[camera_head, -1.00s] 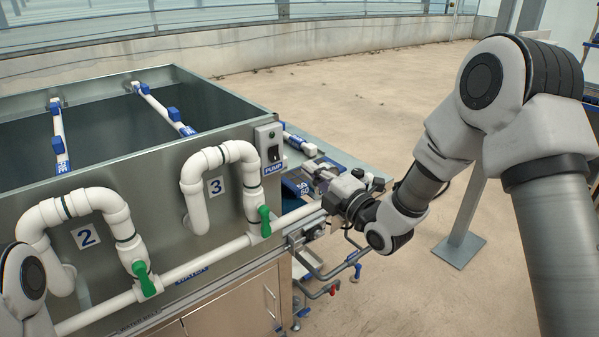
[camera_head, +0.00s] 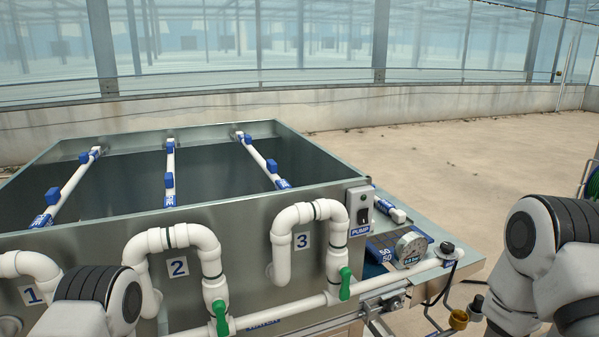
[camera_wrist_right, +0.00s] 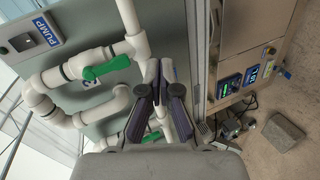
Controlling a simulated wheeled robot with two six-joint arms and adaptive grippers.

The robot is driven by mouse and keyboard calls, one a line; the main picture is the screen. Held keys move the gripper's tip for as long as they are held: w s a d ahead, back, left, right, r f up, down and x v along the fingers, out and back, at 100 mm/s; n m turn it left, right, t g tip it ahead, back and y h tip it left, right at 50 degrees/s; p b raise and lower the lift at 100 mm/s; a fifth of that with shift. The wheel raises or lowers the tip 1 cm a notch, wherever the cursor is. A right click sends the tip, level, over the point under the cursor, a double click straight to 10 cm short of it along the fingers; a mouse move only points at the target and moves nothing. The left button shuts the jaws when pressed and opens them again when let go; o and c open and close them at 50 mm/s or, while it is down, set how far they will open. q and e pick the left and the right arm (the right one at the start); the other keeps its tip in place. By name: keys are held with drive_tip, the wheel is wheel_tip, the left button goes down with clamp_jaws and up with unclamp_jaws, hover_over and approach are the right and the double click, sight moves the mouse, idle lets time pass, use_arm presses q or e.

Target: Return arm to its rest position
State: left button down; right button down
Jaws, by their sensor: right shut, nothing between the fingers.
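My right arm (camera_head: 550,255) is folded at the right edge of the head view, clear of the tank, with its gripper out of that view. In the right wrist view my right gripper (camera_wrist_right: 160,76) has its dark fingers together, with nothing held between them. Behind the fingers are white pipes (camera_wrist_right: 90,60) and a green valve handle (camera_wrist_right: 106,68); I cannot tell the gap to them. Part of my left arm (camera_head: 95,300) shows at the lower left of the head view. My left gripper is not in view.
In the wrist view a cabinet with small displays (camera_wrist_right: 228,88) and a grey block (camera_wrist_right: 284,133) are at right. Open floor (camera_head: 450,165) lies beyond the tank.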

drive_tip(key=s+f+m+g+h, duration=0.2)
drive_tip(key=s+f+m+g, duration=0.25)
drive_tip(key=s+f, duration=0.75)
drive_tip(key=s+d+f+m+g+h, duration=0.1)
drive_tip(key=s+f+m+g, duration=0.3)
drive_tip(key=s+m, duration=0.4)
drive_tip(key=s+d+f+m+g+h, duration=0.2)
drive_tip(key=s+d+f+m+g, duration=0.1)
drive_tip(key=s+m, duration=0.5)
drive_tip(key=s+g, duration=0.1)
drive_tip(key=s, duration=0.2)
drive_tip(key=shift+s+f, duration=0.3)
drive_tip(key=shift+f, duration=0.05)
drive_tip(key=shift+d+g, duration=0.1)
drive_tip(key=shift+g, duration=0.15)
